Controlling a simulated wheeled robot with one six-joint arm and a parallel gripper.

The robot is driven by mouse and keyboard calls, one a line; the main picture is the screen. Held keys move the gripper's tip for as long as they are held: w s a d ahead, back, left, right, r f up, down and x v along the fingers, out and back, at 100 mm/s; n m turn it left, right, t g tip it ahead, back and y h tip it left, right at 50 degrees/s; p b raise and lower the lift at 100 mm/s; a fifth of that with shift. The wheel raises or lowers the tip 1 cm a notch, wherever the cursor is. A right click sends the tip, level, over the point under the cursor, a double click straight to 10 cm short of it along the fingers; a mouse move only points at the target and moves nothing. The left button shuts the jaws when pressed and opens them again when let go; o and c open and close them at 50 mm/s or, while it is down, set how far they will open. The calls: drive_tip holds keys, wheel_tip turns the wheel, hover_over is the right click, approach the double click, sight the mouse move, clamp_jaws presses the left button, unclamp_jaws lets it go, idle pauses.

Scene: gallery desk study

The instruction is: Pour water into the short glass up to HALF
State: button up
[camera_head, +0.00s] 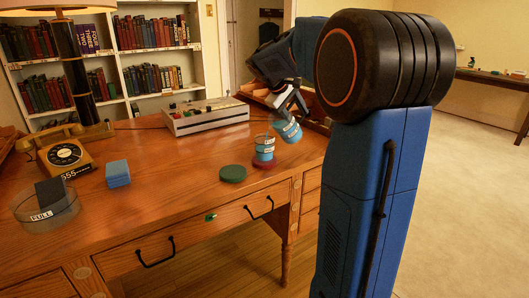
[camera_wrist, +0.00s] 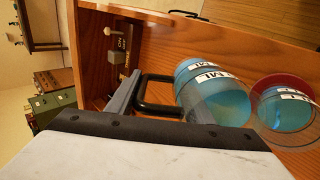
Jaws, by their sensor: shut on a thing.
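My gripper (camera_head: 288,104) is shut on the black handle of a clear jug (camera_head: 289,131) with blue water, held tilted above the desk's right end. In the wrist view the jug (camera_wrist: 205,85) carries white level labels, and a grey finger of my gripper (camera_wrist: 132,92) shows by its handle. A clear glass (camera_head: 265,147) with blue water and white labels stands upright on a red coaster (camera_head: 264,165), just left of and below the jug. In the wrist view the glass (camera_wrist: 284,107) is partly behind the jug's rim. I cannot make out a falling stream or the exact level.
A green coaster (camera_head: 232,173) lies left of the glass. A wide clear dish (camera_head: 62,212) marked FULL, a blue block (camera_head: 118,173), a telephone (camera_head: 62,155) and a white console (camera_head: 206,118) stand on the desk (camera_head: 170,205). The desk's middle is clear.

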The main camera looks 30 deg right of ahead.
wheel_tip(320, 180, down, 3)
drive_tip(key=shift+d+r+y, duration=0.1)
drive_tip(key=shift+d+y, duration=0.05)
drive_tip(key=shift+y, duration=1.05)
drive_tip(key=shift+f+y, duration=0.6)
drive_tip(key=shift+f, duration=0.05)
